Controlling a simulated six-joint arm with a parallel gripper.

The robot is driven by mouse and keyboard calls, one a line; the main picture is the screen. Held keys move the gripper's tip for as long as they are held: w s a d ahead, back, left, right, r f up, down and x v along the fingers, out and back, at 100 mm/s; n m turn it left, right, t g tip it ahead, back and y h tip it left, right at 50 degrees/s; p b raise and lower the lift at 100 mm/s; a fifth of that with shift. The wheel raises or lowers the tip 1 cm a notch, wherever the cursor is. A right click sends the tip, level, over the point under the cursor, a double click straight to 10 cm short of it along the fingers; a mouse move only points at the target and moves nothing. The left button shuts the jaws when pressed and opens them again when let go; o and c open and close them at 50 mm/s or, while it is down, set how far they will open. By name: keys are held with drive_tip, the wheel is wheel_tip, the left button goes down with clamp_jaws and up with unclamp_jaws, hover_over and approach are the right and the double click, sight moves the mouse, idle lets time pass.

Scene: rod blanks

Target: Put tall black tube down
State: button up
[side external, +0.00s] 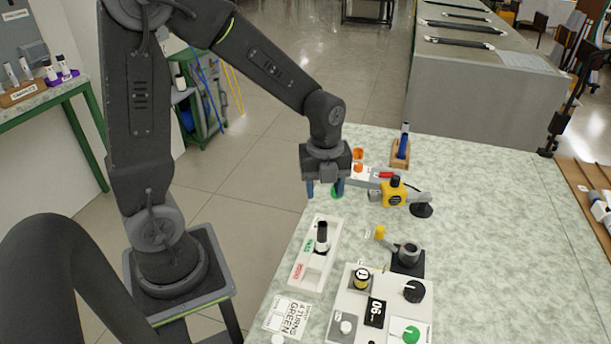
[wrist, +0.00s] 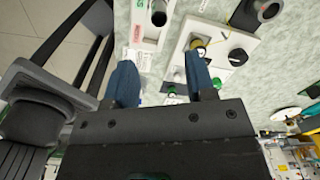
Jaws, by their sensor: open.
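In the wrist view the dark tube (wrist: 158,14) shows near the top edge, partly cut off. My gripper (side external: 325,189) is open, its two blue fingers apart with nothing between them. It hangs above the far end of the tray, clear of the tube. In the wrist view my gripper (wrist: 160,72) points toward the table, with the tray (wrist: 140,55) beyond the left finger.
A white control panel (side external: 345,301) with a black knob, a green button and a "06" display stands right of the tray. A yellow clamp-like device (side external: 394,194) and a wooden stand with a blue item (side external: 402,145) are farther back. The table's right side is clear.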

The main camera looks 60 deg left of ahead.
drive_tip(key=s+d+r+n+t, duration=0.2)
drive_tip(key=s+r+n, duration=0.4)
drive_tip(key=n, duration=0.5)
drive_tip(key=s+d+r+n+t, duration=0.2)
drive_tip(key=s+r+n, duration=0.4)
drive_tip(key=n, duration=0.5)
drive_tip(key=shift+d+r+t, duration=0.4)
drive_tip(key=shift+r+t, duration=0.2)
drive_tip(key=shift+t, duration=0.1)
